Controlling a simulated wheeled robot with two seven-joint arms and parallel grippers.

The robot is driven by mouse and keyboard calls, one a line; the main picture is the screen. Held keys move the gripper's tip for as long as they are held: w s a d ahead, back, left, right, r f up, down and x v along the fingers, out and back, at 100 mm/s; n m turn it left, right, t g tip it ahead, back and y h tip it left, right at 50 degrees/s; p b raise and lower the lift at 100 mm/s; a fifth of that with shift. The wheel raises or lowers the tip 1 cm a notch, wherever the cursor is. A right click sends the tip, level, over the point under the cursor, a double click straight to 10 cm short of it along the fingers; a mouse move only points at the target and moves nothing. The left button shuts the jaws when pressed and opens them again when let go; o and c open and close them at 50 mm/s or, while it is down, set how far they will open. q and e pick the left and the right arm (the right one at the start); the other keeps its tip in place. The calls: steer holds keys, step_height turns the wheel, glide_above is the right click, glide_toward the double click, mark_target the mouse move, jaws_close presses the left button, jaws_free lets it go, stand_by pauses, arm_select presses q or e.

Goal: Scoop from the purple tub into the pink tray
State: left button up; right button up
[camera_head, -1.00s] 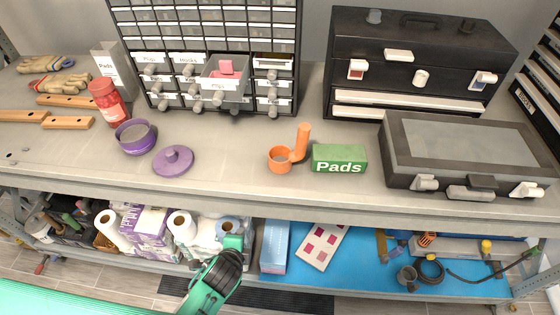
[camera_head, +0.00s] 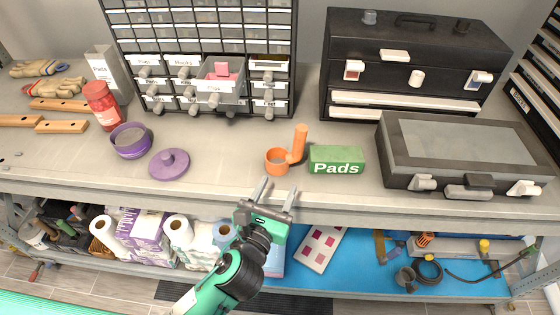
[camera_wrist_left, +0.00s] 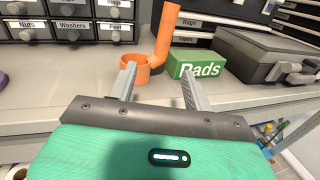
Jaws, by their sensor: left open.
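The purple tub (camera_head: 131,140) stands open on the bench at the left, with grey contents. Its purple lid (camera_head: 169,164) lies beside it, to the right. An orange scoop (camera_head: 278,160) with an upright handle (camera_head: 299,138) stands on the bench near the middle; it also shows in the left wrist view (camera_wrist_left: 122,70). A drawer (camera_head: 221,86) pulled out of the black cabinet holds pink pieces; I cannot tell whether it is the pink tray. My left gripper (camera_head: 279,184) is open and empty at the bench's front edge, just short of the scoop. My right gripper is out of view.
A green Pads box (camera_head: 338,160) stands close to the scoop's right. A dark case (camera_head: 459,152) and a black toolbox (camera_head: 414,70) fill the right side. A red jar (camera_head: 103,105) stands behind the tub. The bench between lid and scoop is clear.

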mark_target(297, 150)
arm_select(q)
steer(key=shift+m, duration=0.3)
steer(key=x, duration=0.2)
steer(key=p+x, duration=0.1)
steer(key=x, duration=0.2)
steer(key=p+x, duration=0.1)
steer(key=x, duration=0.2)
steer(key=shift+d+r, duration=0.15)
steer(key=shift+r, duration=0.1)
steer(key=x, duration=0.1)
steer(key=p+x, duration=0.1)
steer(key=x, duration=0.1)
steer(key=p+x, duration=0.1)
steer(key=x, duration=0.1)
steer(key=shift+d+r, duration=0.2)
steer(key=shift+r, duration=0.1)
steer(key=shift+w+f, duration=0.1)
steer(key=shift+w, duration=0.2)
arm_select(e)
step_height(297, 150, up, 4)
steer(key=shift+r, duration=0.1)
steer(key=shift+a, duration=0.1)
arm_select(q)
steer(key=c, duration=1)
jaws_close()
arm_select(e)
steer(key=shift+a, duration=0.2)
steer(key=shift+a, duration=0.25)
